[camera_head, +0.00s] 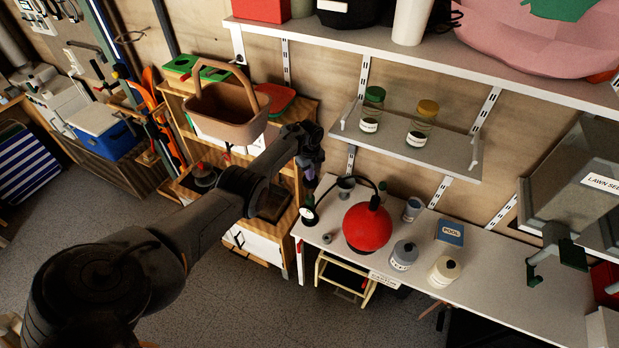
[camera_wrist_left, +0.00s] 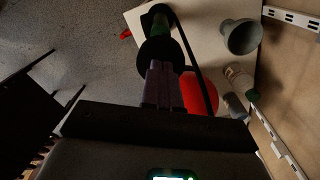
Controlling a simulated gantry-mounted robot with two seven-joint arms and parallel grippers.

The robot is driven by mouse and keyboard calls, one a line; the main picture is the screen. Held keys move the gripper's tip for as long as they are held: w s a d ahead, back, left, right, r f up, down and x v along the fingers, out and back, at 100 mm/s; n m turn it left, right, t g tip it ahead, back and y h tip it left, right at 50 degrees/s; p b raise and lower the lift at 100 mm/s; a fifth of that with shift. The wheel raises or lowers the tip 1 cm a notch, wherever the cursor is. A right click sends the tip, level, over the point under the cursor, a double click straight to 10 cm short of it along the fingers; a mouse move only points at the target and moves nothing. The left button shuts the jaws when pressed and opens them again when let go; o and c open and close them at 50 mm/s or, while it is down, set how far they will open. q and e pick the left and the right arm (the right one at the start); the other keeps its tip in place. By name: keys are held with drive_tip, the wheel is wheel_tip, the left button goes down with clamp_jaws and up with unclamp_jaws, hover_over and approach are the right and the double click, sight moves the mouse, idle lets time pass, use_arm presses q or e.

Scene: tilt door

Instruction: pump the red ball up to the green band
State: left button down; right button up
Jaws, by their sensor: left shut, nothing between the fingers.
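The red ball (camera_head: 367,228) sits on the white bench; it shows partly behind my fingers in the left wrist view (camera_wrist_left: 198,95). A black hose (camera_head: 362,181) arcs over it towards a small pump (camera_head: 309,200) at the bench's left end. In the left wrist view the pump has a green body (camera_wrist_left: 160,27) and a round black top (camera_wrist_left: 160,50). My left gripper (camera_head: 313,168) is shut and empty, just above the pump; its fingertips (camera_wrist_left: 162,68) point at the black top. I cannot tell whether they touch. The dial and green band are not readable. My right gripper is out of view.
A grey funnel (camera_wrist_left: 241,37) stands close to the pump. Several jars and a blue box (camera_head: 450,232) stand right of the ball. A shelf with two jars (camera_head: 400,150) hangs above.

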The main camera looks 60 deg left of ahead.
use_arm(q)
drive_tip(key=shift+r+p, duration=2.65)
drive_tip(key=shift+r, duration=0.55)
